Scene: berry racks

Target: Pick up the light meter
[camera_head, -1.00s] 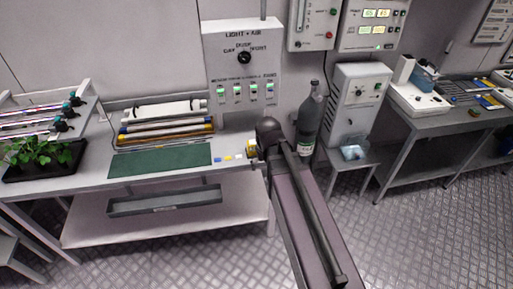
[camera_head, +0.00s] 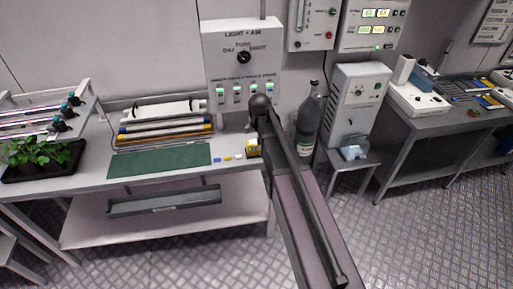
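A small yellow device with a dark face (camera_head: 253,147), which looks like the light meter, stands at the right end of the white workbench (camera_head: 228,172). My dark arm reaches up from the lower right and ends in a rounded joint above and just right of it. My gripper (camera_head: 249,127) shows only as a small dark part beside that joint, above the yellow device and seemingly apart from it. Its fingers are too small and hidden to read. The arm covers the bench edge to the right of the device.
A green mat (camera_head: 160,160), small coloured blocks (camera_head: 227,158) and a rack of rolled tubes (camera_head: 165,130) lie left of the device. A control panel (camera_head: 242,65) stands behind. A dark bottle (camera_head: 308,120) stands close right of my arm. A plant tray (camera_head: 40,160) sits far left.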

